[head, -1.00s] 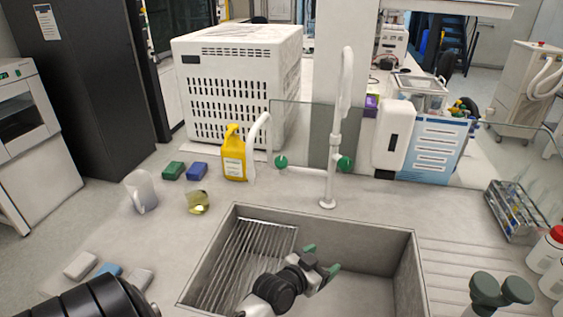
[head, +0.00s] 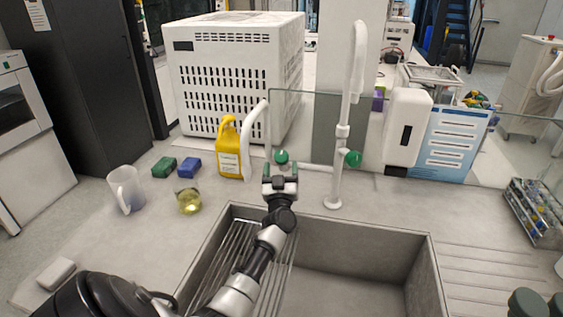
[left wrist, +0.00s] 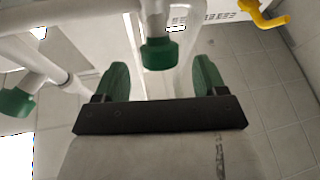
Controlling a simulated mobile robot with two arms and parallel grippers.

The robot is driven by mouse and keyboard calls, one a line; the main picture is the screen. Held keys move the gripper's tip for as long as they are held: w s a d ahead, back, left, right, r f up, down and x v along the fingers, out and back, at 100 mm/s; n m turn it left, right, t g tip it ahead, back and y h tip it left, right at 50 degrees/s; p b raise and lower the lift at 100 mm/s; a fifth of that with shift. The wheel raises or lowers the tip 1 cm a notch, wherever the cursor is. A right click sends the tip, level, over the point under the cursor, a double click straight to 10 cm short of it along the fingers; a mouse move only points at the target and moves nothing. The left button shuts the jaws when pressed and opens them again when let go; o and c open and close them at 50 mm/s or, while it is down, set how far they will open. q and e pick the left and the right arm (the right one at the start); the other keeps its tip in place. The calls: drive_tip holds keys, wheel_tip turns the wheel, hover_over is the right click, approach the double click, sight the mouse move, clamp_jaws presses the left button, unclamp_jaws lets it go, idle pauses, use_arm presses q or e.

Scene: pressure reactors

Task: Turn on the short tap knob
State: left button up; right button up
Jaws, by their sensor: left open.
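The short tap is a white curved spout (head: 250,145) behind the sink, with a round green knob (head: 281,157). This knob also shows in the left wrist view (left wrist: 160,53). My left gripper (head: 281,170) is open, its green fingertips pointing at the knob from the front and slightly below it in the head view. In the left wrist view the knob lies ahead, between the lines of the two fingers (left wrist: 160,80), with no clear contact. My right gripper is not in view.
The tall tap (head: 340,130) stands just right, with its own green knob (head: 352,159). A yellow bottle (head: 230,155) stands left of the short spout. A glass panel is behind the taps. The sink (head: 360,235) lies below my left arm; a beaker (head: 126,190) is left.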

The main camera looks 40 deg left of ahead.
sight(281, 163)
use_arm(q)
drive_tip(key=b+x, duration=0.1)
drive_tip(key=x, duration=0.3)
drive_tip(key=shift+w, duration=0.1)
drive_tip(key=shift+c, duration=0.4)
